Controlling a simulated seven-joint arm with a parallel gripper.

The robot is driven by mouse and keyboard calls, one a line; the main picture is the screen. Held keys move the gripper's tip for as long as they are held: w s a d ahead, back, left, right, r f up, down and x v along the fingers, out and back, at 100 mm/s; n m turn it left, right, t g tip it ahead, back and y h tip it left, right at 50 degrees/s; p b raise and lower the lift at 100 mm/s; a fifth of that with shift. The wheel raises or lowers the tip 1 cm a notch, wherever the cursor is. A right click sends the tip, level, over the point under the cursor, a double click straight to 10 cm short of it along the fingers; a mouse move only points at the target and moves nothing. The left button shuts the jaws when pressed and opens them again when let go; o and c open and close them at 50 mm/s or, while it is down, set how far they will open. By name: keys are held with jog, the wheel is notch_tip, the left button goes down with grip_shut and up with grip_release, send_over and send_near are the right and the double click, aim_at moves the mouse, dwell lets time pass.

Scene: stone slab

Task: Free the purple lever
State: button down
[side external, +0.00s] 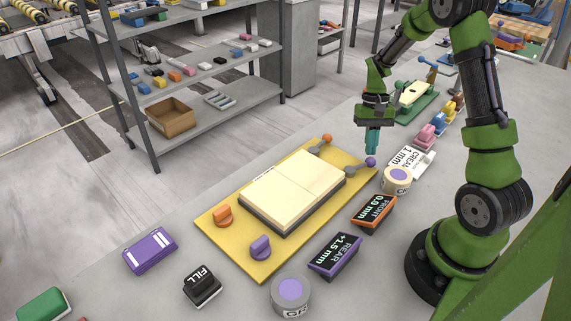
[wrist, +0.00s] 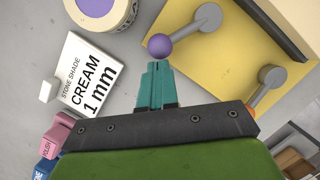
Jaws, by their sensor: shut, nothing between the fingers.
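The purple lever is a grey arm with a purple ball knob (side external: 370,162) at the right corner of the yellow base plate (side external: 262,271). In the wrist view the purple knob (wrist: 159,46) lies just past my fingertips, and its grey arm runs up to a round pivot. My gripper (side external: 373,152) points down with its teal fingers together and empty, close to the knob; I cannot tell whether they touch it. In the wrist view the shut fingers (wrist: 157,66) end at the knob's near side. An orange-tipped lever (side external: 326,138) stands farther back on the plate.
A cream slab (side external: 292,187) sits on the plate, with orange (side external: 222,215) and purple (side external: 260,247) clamps at its front. Nearby are a cream box (side external: 413,163), a round tub (side external: 396,181), and orange (side external: 374,213) and purple (side external: 335,256) labelled blocks.

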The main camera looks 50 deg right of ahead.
jog(key=s+m, duration=0.1)
jog(key=m, duration=0.1)
jog(key=s+m+t, duration=0.1)
jog(key=shift+s+a+m+y, duration=0.3)
jog(key=shift+m, duration=0.1)
jog(key=shift+s+a+m+t, duration=0.3)
jog(key=shift+s+m, duration=0.25)
jog(key=shift+m, duration=0.3)
jog(key=shift+s+a+m+t, duration=0.2)
jog(key=shift+s+a+m, duration=0.25)
jog(key=shift+m, duration=0.4)
jog(key=d, duration=0.4)
jog(key=shift+w+d+r, duration=0.25)
jog(key=shift+w+r, duration=0.1)
jog(key=shift+r, duration=0.05)
jog(key=v, duration=1)
jog(key=shift+w+a+f, duration=0.1)
